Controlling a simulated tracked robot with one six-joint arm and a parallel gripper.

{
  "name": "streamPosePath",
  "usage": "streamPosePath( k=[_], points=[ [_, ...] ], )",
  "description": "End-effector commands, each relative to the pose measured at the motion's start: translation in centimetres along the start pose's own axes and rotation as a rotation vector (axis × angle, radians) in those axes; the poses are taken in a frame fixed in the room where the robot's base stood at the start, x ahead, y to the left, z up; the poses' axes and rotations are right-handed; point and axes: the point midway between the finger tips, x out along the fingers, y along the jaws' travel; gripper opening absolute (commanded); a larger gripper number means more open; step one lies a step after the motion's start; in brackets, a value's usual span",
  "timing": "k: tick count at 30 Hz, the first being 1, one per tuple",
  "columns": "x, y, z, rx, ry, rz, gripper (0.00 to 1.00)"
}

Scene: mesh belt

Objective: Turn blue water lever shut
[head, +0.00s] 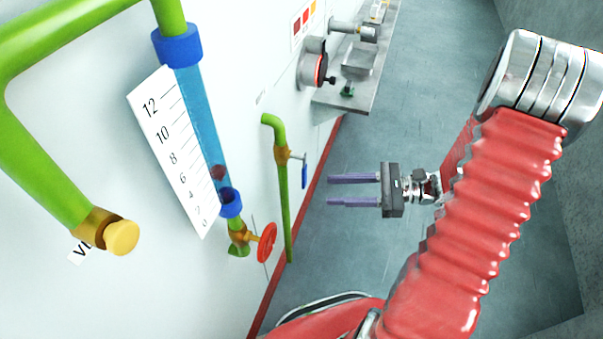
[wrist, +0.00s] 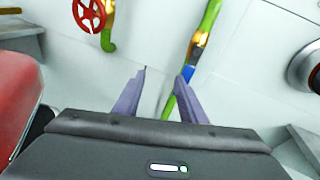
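The blue water lever (head: 304,172) is a small blue handle on a brass valve (head: 283,155) of a thin green pipe (head: 284,205) on the white wall. It points downward, roughly along the pipe. My gripper (head: 328,190) is open and empty, its two purple fingers pointing at the wall, apart from the lever and to its right. In the wrist view the blue lever (wrist: 188,73) shows just beyond the tip of the right finger, which partly covers the pipe. My gripper (wrist: 160,76) has clear wall between its fingertips, left of the lever.
A red handwheel (head: 267,242) sits on the wall below a blue-ended sight tube (head: 203,115) with a numbered scale. A thick green pipe with a yellow cap (head: 122,237) is at left. A metal shelf (head: 360,85) with fittings juts out beyond the lever. The floor beside the wall is clear.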

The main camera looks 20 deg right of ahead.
Motion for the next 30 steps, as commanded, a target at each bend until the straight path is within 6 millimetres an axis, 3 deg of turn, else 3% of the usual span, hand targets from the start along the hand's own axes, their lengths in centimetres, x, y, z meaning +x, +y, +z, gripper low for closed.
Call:
streamPosePath(
  k=[6,11,23,30],
  points=[
    [-2.7,-2.1,-2.7,0.122,-0.112,-0.175,0.38],
    [-3.6,-2.7,-3.5,0.152,-0.144,-0.227,0.38],
    [-3.5,-2.8,-3.5,0.154,-0.146,-0.230,0.38],
    [-1.9,-3.1,-3.2,0.154,-0.147,-0.227,0.38]
  ],
)
